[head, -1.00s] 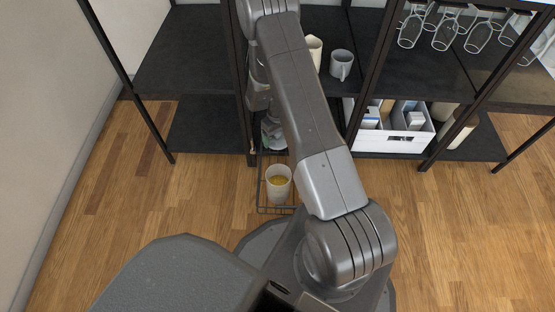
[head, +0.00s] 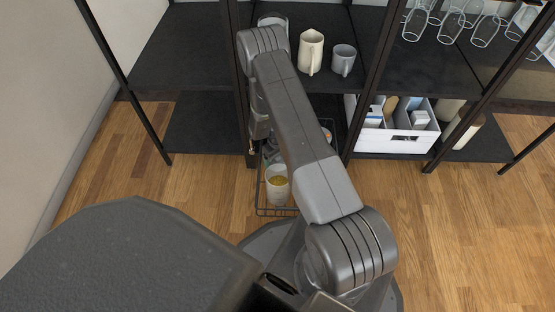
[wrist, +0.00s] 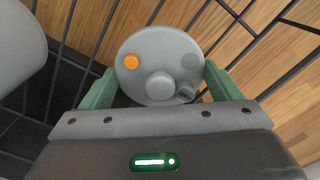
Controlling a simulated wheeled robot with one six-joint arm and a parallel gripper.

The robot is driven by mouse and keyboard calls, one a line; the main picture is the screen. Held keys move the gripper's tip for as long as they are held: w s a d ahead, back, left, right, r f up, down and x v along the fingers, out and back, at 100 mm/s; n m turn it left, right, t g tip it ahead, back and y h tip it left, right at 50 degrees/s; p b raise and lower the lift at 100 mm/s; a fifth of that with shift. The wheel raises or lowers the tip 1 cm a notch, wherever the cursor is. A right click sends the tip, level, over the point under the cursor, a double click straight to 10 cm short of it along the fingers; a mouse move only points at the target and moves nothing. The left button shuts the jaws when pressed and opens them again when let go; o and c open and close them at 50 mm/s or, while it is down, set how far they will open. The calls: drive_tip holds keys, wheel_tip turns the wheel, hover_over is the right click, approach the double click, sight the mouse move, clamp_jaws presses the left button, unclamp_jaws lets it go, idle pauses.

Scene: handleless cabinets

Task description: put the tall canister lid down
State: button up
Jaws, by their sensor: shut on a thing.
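In the wrist view the green fingers of my gripper (wrist: 160,76) are shut on a round grey lid (wrist: 160,88). The lid has a raised knob in its middle and an orange spot on its left side. It is above the dark bars of a wire basket. In the head view my arm hides the lid and most of the gripper. An open pale canister (head: 277,190) with yellow contents stands in the wire basket (head: 262,209) at floor level. Whether this is the lid's canister I cannot tell.
A large pale rounded thing (wrist: 18,48) stands left of the lid in the wrist view. A cream pitcher (head: 311,52) and grey mug (head: 343,60) stand on the shelf above. A divided white box (head: 393,134) is on the lower shelf. Wooden floor (head: 210,190) is clear left of the basket.

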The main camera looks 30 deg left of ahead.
drive_tip(key=shift+r, duration=0.1)
drive_tip(key=shift+f, duration=0.2)
drive_tip(key=o, duration=0.9)
drive_tip(key=shift+r, duration=0.1)
drive_tip(key=shift+c, duration=0.2)
wheel_tip(320, 180, up, 12)
drive_tip(key=p, duration=0.4)
drive_tip(key=shift+r, duration=0.15)
